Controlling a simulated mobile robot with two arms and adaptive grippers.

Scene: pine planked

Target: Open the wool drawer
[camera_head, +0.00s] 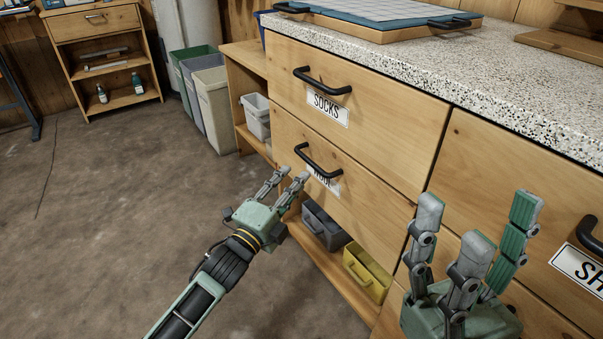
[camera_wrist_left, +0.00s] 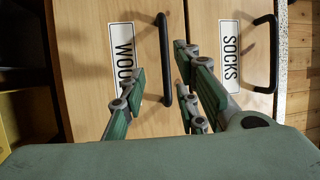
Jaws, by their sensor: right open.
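The wool drawer (camera_head: 350,205) is the lower wooden drawer front under the socks drawer, and it looks closed. Its black bar handle (camera_head: 318,160) also shows in the left wrist view (camera_wrist_left: 164,60). Its label (camera_head: 328,182) is partly covered by my fingers in the head view and reads WOOL in the left wrist view (camera_wrist_left: 124,55). My left gripper (camera_head: 289,178) is open just in front of this drawer. In the left wrist view its fingers (camera_wrist_left: 158,75) appear on either side of the handle line; contact cannot be told. My right gripper (camera_head: 478,212) is open and empty at lower right.
The socks drawer (camera_head: 370,110) above, with its own black handle (camera_head: 321,82), looks closed. A speckled countertop (camera_head: 470,70) runs over both. Grey (camera_head: 325,225) and yellow (camera_head: 367,272) bins sit on the low shelf below. The floor (camera_head: 120,210) at left is clear.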

